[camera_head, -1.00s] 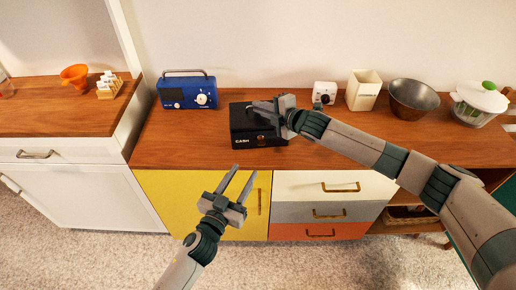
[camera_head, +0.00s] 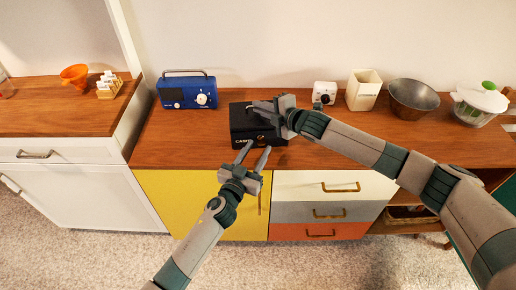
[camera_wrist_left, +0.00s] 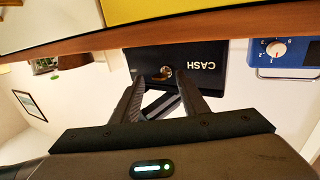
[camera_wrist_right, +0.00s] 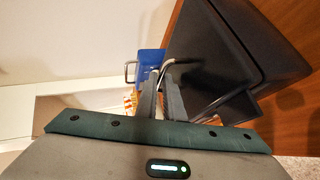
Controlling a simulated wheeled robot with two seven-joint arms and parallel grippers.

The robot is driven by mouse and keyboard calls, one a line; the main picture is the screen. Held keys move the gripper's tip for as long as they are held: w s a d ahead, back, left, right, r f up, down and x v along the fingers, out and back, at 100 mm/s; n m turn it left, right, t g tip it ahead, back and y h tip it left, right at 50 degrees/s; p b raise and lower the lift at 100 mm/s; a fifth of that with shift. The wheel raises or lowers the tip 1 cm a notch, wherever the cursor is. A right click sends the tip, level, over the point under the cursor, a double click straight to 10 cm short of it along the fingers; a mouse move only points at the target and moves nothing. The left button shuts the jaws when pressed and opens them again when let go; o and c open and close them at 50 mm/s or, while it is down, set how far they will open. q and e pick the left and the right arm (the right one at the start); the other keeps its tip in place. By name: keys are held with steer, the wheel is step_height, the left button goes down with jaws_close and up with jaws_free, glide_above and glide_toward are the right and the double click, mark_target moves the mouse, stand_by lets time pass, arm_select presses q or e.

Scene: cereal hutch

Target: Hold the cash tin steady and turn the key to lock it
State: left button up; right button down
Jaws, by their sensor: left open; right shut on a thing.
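The black cash tin (camera_head: 240,124) stands on the wooden counter with its CASH front towards me. My right gripper (camera_head: 263,107) is over the tin's top and shut on its thin metal handle; the handle (camera_wrist_right: 233,97) shows beside the fingers in the right wrist view. My left gripper (camera_head: 254,153) is open in front of the tin, just off its front face. In the left wrist view, the picture is upside down and a small brass-coloured key or lock (camera_wrist_left: 166,72) shows on the tin's front (camera_wrist_left: 218,82), between the open fingers. Its exact angle is too small to tell.
A blue radio (camera_head: 187,92) stands left of the tin. A white timer (camera_head: 324,93), a cream canister (camera_head: 363,90), a metal bowl (camera_head: 413,99) and a white-lidded spinner (camera_head: 478,103) stand to the right. The counter (camera_head: 175,145) is clear at the front left.

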arm_select(q)
steer(key=shift+w+d, duration=0.25)
steer(key=shift+w, duration=0.25)
arm_select(e)
steer(key=shift+f, duration=0.1)
arm_select(q)
jaws_close()
